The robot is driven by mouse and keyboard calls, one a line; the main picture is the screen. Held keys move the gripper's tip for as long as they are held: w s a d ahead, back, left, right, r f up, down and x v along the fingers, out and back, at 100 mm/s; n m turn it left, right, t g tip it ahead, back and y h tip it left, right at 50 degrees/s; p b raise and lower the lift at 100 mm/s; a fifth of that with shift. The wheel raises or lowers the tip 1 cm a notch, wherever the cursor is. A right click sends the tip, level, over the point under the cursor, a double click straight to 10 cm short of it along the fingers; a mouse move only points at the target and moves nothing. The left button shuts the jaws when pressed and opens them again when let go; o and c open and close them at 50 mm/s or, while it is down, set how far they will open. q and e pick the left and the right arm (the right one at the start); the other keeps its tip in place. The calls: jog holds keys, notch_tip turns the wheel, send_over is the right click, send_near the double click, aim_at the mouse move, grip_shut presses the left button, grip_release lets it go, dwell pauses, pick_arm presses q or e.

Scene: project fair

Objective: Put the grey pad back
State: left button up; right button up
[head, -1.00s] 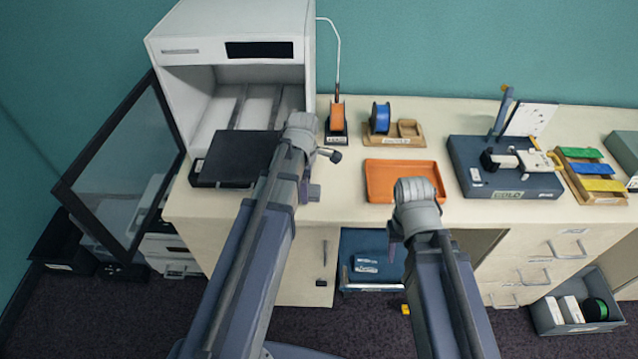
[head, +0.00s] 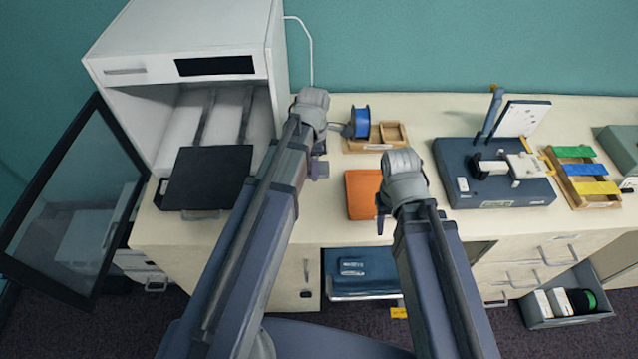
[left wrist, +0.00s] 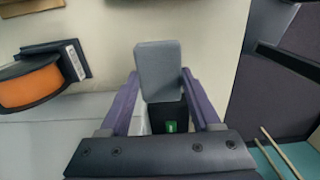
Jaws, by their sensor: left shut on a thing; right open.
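The grey pad (left wrist: 158,68) is a small rounded grey block between the two fingers of my left gripper (left wrist: 160,85) in the left wrist view. The gripper is shut on it. A dark piece with a green mark (left wrist: 169,126) shows just below the pad; I cannot tell what it belongs to. In the head view my left gripper (head: 318,170) is over the bench, right of the white open cabinet, and the pad is hidden behind my arm. My right gripper (head: 383,212) is open, in front of the orange tray (head: 360,194), with its fingers mostly hidden.
The white cabinet (head: 215,67) has its door open at the left and a black plate (head: 208,178) at its front. An orange spool (left wrist: 30,88) is near my left gripper. A blue spool (head: 360,122) and a blue-grey device (head: 492,180) stand on the bench.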

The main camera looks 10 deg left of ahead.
aim_at(315, 193)
pick_arm(q)
jog(key=shift+f+b, duration=5.1)
jog(key=shift+b, duration=0.05)
jog(key=shift+r, duration=0.15)
jog(key=o, duration=1.2)
